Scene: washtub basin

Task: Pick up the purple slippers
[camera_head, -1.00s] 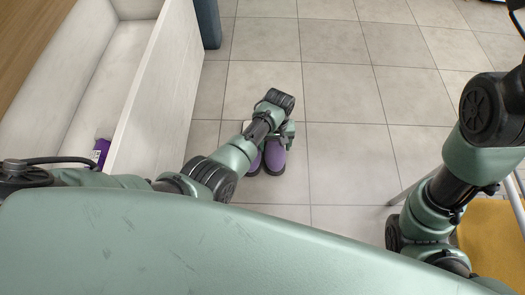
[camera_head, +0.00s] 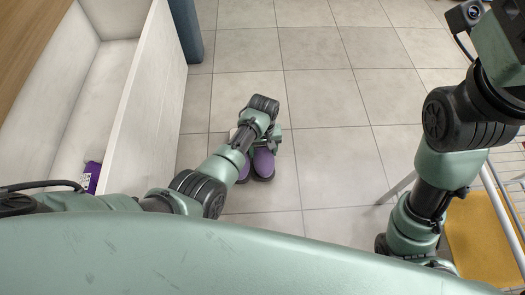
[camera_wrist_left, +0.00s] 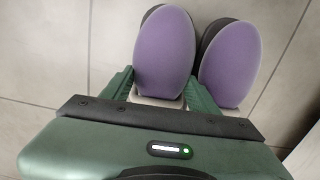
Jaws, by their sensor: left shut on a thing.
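A pair of purple slippers with dark soles is on the tiled floor, side by side. In the head view one slipper (camera_head: 264,164) shows below my left gripper (camera_head: 258,143) and the other (camera_head: 243,172) is mostly hidden by my arm. In the left wrist view the fingers stand on either side of the left slipper (camera_wrist_left: 165,55), shut on it. The right slipper (camera_wrist_left: 231,65) lies beside it, outside the grip as far as I see. I cannot tell whether the slippers are clear of the floor.
A white-walled basin (camera_head: 139,105) runs along the left, with a small purple packet (camera_head: 91,177) inside. A blue-grey upright (camera_head: 186,30) stands at its far end. A metal-framed thing with a yellow surface (camera_head: 483,240) is at the right. The floor (camera_head: 325,105) ahead is clear.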

